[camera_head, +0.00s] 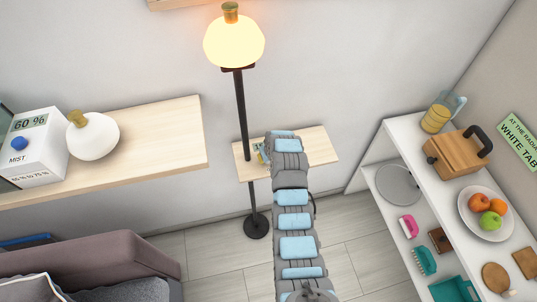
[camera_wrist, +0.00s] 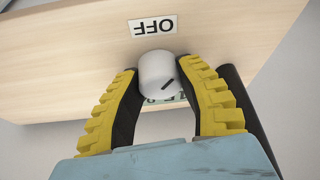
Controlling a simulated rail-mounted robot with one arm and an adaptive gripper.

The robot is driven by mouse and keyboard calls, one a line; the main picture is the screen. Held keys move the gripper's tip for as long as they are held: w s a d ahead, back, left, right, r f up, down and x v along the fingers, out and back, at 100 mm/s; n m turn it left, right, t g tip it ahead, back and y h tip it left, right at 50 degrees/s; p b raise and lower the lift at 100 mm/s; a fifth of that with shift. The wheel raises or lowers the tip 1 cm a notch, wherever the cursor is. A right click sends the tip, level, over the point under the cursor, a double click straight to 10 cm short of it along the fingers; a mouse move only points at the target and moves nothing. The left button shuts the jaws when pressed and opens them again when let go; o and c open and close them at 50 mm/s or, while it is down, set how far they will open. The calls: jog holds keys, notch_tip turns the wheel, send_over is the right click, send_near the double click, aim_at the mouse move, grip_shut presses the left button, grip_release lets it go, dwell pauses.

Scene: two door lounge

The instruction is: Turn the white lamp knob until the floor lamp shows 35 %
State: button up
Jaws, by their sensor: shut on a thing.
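The white lamp knob (camera_wrist: 155,74) sits on the edge of a pale wooden shelf in the wrist view, with a dark mark on its lower right. My gripper (camera_wrist: 159,70) is shut on it, one yellow ridged finger on each side. An upside-down "OFF" label (camera_wrist: 153,26) is above the knob. A sliver of greenish display shows just below the knob, mostly covered and unreadable. The floor lamp (camera_head: 234,42) glows warm yellow in the head view, on a dark pole. There my arm covers the knob and most of my gripper.
The small wooden shelf (camera_head: 318,146) is beside the lamp pole. At left, a longer shelf (camera_head: 160,140) holds a white mist device (camera_head: 38,150) reading "60 %" and a round white lamp (camera_head: 93,137). A white shelf unit (camera_head: 400,130) stands at right; a sofa (camera_head: 110,262) is lower left.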

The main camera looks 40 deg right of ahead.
jog(key=m+h, duration=0.1)
jog(key=m, duration=0.2)
jog(key=shift+a+f+m+g, duration=0.1)
jog(key=shift+m+g, duration=0.3)
jog(key=m+h, duration=0.1)
jog(key=m, duration=0.1)
jog(key=shift+f+m+g, duration=0.1)
jog(key=shift+m+g, duration=0.3)
jog(key=shift+f+m+g+h+b, duration=0.1)
jog(key=shift+m+g+h+b, duration=0.25)
jog(key=shift+m+b, duration=0.8)
jog(key=shift+m+g+b, duration=0.55)
jog(key=shift+m+b, duration=0.5)
jog(key=shift+m, duration=0.4)
jog(key=o, duration=1.2)
jog(key=shift+r, duration=0.25)
